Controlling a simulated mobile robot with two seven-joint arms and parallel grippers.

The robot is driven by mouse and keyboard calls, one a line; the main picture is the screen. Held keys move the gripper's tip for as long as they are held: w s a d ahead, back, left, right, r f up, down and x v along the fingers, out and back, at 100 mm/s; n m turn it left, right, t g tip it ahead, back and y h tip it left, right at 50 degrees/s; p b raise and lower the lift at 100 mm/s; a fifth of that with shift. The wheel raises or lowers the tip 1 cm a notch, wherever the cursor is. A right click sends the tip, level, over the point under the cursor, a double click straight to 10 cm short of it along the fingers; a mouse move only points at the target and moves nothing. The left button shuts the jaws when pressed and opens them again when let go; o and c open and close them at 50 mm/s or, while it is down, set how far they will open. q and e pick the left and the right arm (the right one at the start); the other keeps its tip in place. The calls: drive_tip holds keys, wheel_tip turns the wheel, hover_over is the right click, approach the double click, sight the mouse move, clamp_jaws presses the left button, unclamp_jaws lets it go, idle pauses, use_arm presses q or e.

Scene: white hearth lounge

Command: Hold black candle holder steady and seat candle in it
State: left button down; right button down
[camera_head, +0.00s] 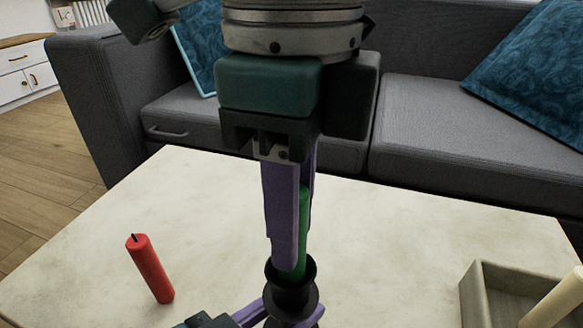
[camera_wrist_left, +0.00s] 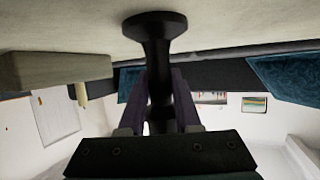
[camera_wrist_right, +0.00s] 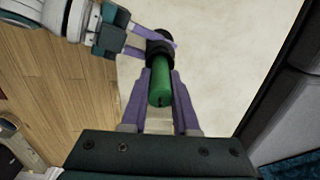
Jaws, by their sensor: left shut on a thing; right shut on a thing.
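The black candle holder (camera_head: 292,298) stands upright on the pale table. My left gripper (camera_head: 284,314) is shut on its stem below the cup. The left wrist view shows the holder's round base (camera_wrist_left: 153,22) on the tabletop and the fingers on both sides of the stem. My right gripper (camera_head: 291,250), above, is shut on the green candle (camera_head: 304,225). The candle is nearly upright, with its lower end at the mouth of the holder's cup. How deep it sits is hidden. The right wrist view also shows the green candle (camera_wrist_right: 160,82) between the fingers and meeting the cup.
A red candle (camera_head: 150,268) stands on the table to the left. A grey open box (camera_head: 482,298) with a cream candle (camera_head: 558,300) is at the right edge. A grey sofa (camera_head: 440,135) with blue cushions stands behind the table. Tabletop between these is clear.

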drive_tip(key=shift+f, duration=0.2)
drive_tip(key=shift+f, duration=0.1)
drive_tip(key=c, duration=0.7)
unclamp_jaws()
wheel_tip(320, 180, up, 12)
drive_tip(key=shift+r, duration=0.15)
use_arm(q)
drive_tip(key=c, duration=0.5)
unclamp_jaws()
